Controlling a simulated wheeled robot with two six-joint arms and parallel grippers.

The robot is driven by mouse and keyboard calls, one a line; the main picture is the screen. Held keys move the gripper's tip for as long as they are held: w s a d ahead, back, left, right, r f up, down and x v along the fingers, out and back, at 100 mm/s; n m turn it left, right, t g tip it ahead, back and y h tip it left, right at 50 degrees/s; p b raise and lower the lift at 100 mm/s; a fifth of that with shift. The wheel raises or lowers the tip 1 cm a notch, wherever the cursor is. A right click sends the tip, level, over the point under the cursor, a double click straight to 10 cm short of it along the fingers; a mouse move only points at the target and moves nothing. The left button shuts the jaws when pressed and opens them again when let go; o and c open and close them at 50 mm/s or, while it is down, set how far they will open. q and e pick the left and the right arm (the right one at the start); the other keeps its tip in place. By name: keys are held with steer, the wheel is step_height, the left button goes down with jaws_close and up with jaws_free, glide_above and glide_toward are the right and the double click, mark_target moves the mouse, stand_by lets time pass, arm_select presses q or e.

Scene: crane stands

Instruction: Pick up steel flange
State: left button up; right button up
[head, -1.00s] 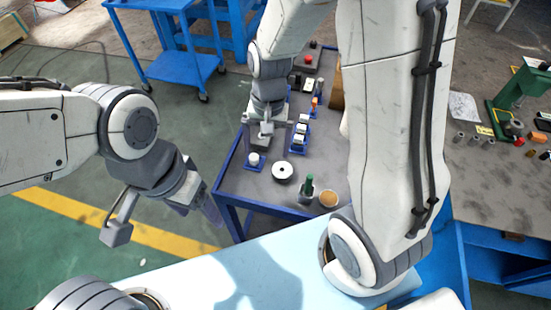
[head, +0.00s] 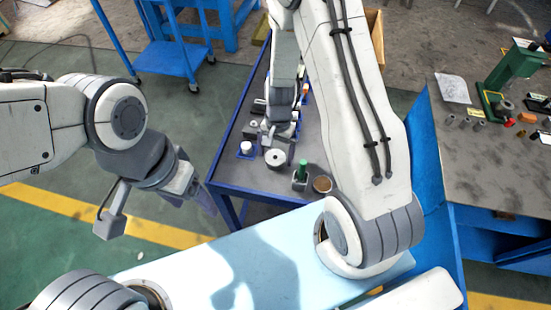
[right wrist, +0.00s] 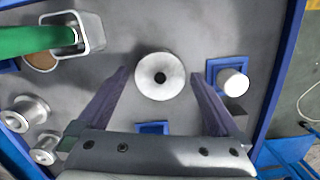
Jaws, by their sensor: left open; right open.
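The steel flange (head: 275,158), a pale round disc with a dark centre hole, lies on the grey top of the blue-framed table. It also shows in the right wrist view (right wrist: 160,90), upper middle. My right gripper (head: 272,136) is just behind the flange in the head view. In the right wrist view its two purple fingers are spread, with the flange between and slightly ahead of their tips, nothing gripped. I cannot tell the height of the fingers above the table. My left gripper (head: 204,198) is open and empty, left of the table over the floor.
A square metal cup (right wrist: 88,33) with a green handle (right wrist: 35,40) and a round brown-topped item (head: 322,184) stand close by. A white cylinder (right wrist: 233,82) sits in a blue holder on the other side. Metal spools (right wrist: 28,112) lie at lower left in the wrist view.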

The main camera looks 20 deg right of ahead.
steer(key=shift+f, duration=0.55)
jaws_close()
steer(key=shift+r, duration=0.1)
